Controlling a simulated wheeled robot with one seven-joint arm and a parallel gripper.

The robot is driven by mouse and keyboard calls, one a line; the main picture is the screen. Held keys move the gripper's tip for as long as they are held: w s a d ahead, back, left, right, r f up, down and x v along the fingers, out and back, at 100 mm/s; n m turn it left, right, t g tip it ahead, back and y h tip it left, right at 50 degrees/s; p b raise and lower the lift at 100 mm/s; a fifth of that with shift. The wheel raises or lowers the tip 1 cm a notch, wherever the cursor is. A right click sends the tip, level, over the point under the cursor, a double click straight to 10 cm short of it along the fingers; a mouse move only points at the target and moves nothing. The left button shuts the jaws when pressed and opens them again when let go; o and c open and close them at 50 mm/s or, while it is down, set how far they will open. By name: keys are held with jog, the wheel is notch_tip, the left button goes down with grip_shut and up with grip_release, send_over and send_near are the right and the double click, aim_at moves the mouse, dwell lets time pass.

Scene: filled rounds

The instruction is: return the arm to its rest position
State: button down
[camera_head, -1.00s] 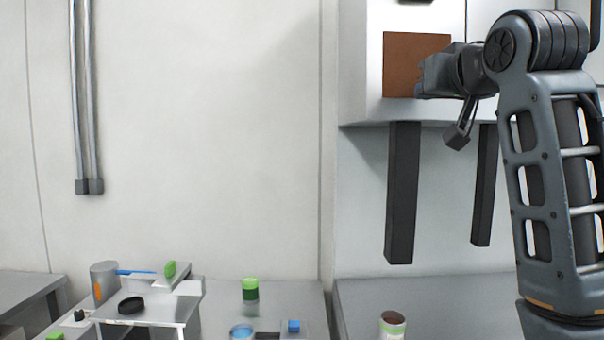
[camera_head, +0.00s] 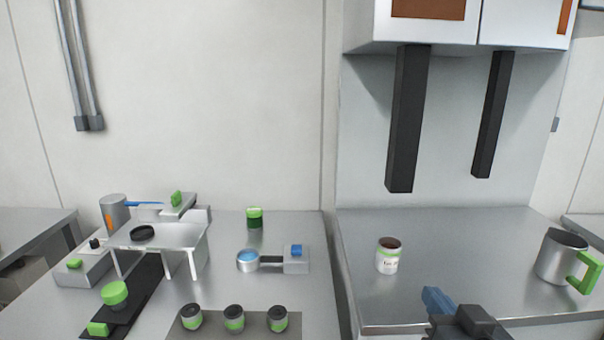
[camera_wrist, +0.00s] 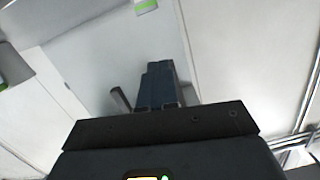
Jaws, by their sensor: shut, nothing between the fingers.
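My gripper (camera_head: 437,299) shows at the bottom of the head view, low in front of the right-hand counter, with its blue-grey fingers pointing up and left. In the wrist view its fingers (camera_wrist: 158,85) are together with nothing between them. The rest of my arm is out of the head view. The gripper appears apart from the counter objects.
The right counter (camera_head: 470,240) holds a labelled can (camera_head: 389,257) and a steel mug (camera_head: 562,256) with a green handle. Black posts (camera_head: 405,120) hang under the wall cabinet (camera_head: 455,25). The left bench holds a metal stand (camera_head: 160,235), a small pan (camera_head: 248,260) and several jars (camera_head: 234,318).

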jog(key=s+f, duration=0.3)
jog(key=s, duration=0.7)
jog(key=s+f+g, duration=0.1)
jog(key=s+f, duration=0.2)
jog(key=s, duration=0.6)
jog(key=s+f, duration=0.4)
jog(key=s, duration=0.6)
jog(key=s+d+r+n, duration=0.1)
jog(key=s+r, duration=0.3)
jog(key=s, duration=0.7)
jog(key=shift+g+h, duration=0.3)
